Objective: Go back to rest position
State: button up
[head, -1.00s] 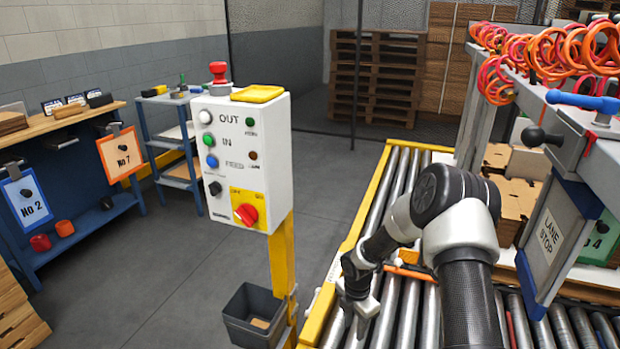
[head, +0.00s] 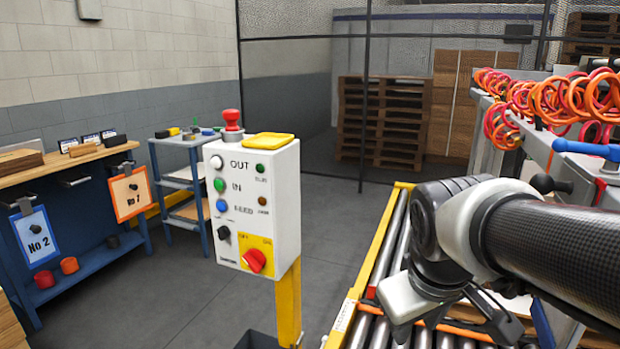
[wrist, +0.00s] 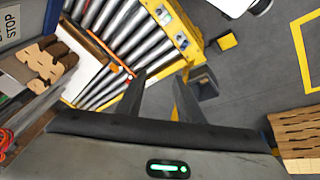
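My gripper (wrist: 158,78) shows in the wrist view with its two dark fingers apart and nothing between them. It hangs above the roller conveyor (wrist: 118,22) and the floor beside it.
Red and orange coiled hoses (head: 575,97) and a blue handle (head: 587,149) are close behind my arm at right. A blue workbench (head: 85,262) with hanging boards is at left. A grey bin (wrist: 203,82) is near the conveyor end. Floor between bench and post is clear.

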jog(key=s+a+r+m+t+y, duration=0.1)
jog(key=s+a+m, duration=0.1)
jog(key=s+m, duration=0.3)
notch_tip(320, 180, up, 24)
jog(key=s+n+p, duration=0.1)
jog(key=p, duration=2.2)
jog(key=shift+s+f, duration=0.15)
jog(key=shift+f, duration=0.1)
jog(key=shift+s, duration=0.1)
